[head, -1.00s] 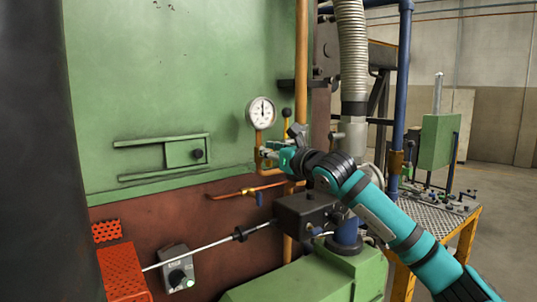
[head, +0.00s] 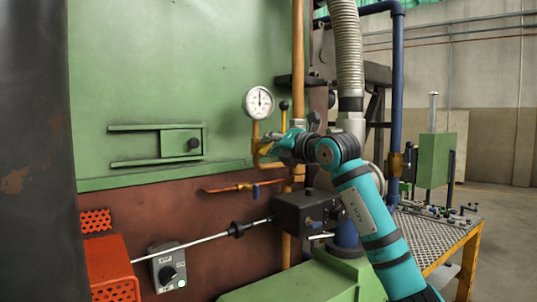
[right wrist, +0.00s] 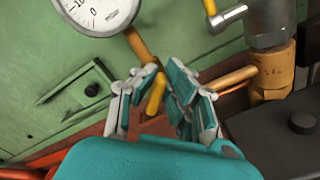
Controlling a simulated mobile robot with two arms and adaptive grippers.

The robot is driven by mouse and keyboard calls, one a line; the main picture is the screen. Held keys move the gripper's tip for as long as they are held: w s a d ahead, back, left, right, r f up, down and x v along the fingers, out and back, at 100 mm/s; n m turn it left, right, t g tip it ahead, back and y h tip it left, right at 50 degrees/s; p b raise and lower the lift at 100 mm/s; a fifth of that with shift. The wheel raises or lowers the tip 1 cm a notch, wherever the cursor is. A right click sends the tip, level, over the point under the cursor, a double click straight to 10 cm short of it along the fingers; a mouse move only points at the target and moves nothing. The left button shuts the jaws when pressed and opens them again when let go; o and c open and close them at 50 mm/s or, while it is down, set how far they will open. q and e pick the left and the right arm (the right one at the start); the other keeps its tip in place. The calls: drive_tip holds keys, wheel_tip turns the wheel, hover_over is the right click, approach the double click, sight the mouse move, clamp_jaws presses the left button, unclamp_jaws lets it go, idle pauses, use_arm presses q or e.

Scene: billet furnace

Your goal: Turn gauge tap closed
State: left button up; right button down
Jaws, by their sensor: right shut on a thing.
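The pressure gauge (head: 258,102) is round with a white dial and sits on a thin brass pipe in front of the green furnace wall. It is cut off at the top of the right wrist view (right wrist: 97,12). The gauge tap has a yellow lever (right wrist: 156,95), which hangs tilted below the pipe in the wrist view. My right gripper (right wrist: 160,84) is shut on this lever, with a finger on either side. In the head view my right gripper (head: 276,148) hides most of the tap, just below the gauge. My left gripper is out of view.
A thick copper pipe (head: 299,60) rises right of the gauge. A lever with a black knob (head: 284,106) stands beside the gripper. Below are an orange pipe with a blue-handled valve (head: 256,190) and a dark box (head: 302,212). A grated table (head: 440,230) is at right.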

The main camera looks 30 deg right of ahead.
drive_tip(key=m+b, duration=0.1)
drive_tip(key=m, duration=0.1)
drive_tip(key=f+m, duration=0.1)
drive_tip(key=m, duration=0.1)
drive_tip(key=shift+w+a+f+b, duration=0.1)
drive_tip(key=shift+a+b, duration=0.1)
drive_tip(key=shift+b, duration=0.2)
drive_tip(key=shift+f+m+b, duration=0.15)
drive_tip(key=shift+m+b, duration=0.15)
drive_tip(key=shift+m, duration=0.8)
drive_tip(key=shift+f+m+b, duration=0.15)
drive_tip(key=shift+m+b, duration=0.15)
drive_tip(key=shift+m, duration=0.8)
drive_tip(key=c, duration=1.5)
unclamp_jaws()
drive_tip(key=shift+r, duration=0.1)
drive_tip(key=shift+o, duration=0.7)
drive_tip(key=shift+a+r, duration=0.2)
drive_tip(key=shift+d, duration=0.15)
